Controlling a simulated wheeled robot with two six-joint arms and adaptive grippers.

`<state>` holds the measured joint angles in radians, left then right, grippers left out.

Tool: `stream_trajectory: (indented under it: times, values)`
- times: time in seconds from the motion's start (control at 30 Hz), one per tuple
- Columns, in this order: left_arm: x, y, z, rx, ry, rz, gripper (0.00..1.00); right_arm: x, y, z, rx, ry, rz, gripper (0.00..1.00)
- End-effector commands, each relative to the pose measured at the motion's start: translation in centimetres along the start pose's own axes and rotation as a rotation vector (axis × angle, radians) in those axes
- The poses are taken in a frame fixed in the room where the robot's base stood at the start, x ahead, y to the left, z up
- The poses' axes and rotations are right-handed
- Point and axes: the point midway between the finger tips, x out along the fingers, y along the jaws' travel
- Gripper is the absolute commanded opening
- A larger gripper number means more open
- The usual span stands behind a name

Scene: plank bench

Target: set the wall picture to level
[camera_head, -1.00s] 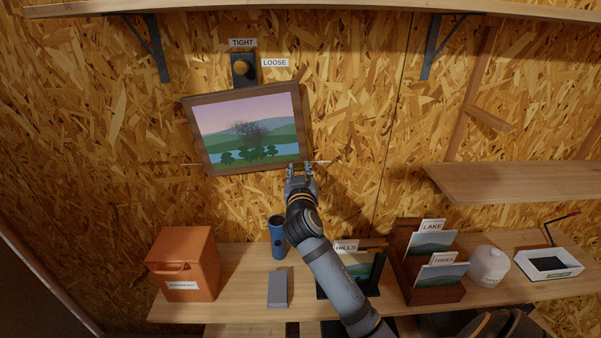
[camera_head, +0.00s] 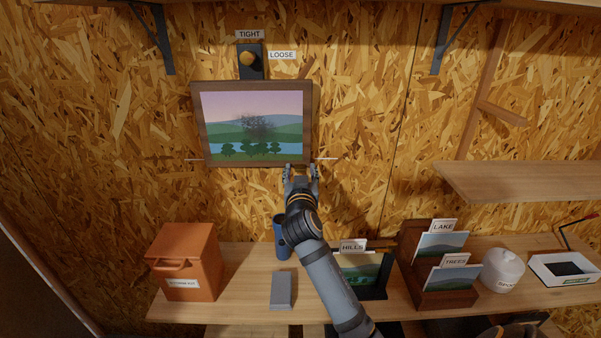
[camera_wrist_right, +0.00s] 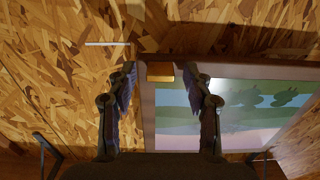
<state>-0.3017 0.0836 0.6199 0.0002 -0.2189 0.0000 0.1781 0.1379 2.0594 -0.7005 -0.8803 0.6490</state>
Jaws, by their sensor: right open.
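The wall picture (camera_head: 256,125), a wood-framed lake landscape, hangs nearly level, its lower edge close to the height of the white marks on the wall at left (camera_head: 194,159) and right (camera_head: 327,158). My right gripper (camera_head: 301,168) is open at the frame's lower right corner. In the right wrist view, the fingers (camera_wrist_right: 160,95) stand either side of the frame's corner, with a brass-coloured tab (camera_wrist_right: 160,71) between them. Whether they touch the frame is unclear. A knob (camera_head: 247,60) sits above the picture beside TIGHT and LOOSE labels. My left gripper is not in view.
The bench holds an orange box (camera_head: 185,262), a blue cup (camera_head: 281,238), a grey block (camera_head: 283,290), card racks (camera_head: 413,265), a white jar (camera_head: 502,270) and a white tray (camera_head: 566,268). A wall shelf (camera_head: 520,182) juts out at right.

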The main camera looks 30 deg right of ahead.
Motion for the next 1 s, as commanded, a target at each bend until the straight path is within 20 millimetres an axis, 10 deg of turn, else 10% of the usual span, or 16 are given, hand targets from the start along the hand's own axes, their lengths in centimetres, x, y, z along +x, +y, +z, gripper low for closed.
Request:
stream_trajectory:
  times: [0.4,1.0]
  values:
    - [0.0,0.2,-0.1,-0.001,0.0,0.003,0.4,-6.6,-0.1,0.2,0.005,-0.005,-0.001,0.51]
    - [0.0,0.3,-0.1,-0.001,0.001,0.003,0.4,-7.4,0.0,0.1,0.0,-0.001,0.0,0.51]
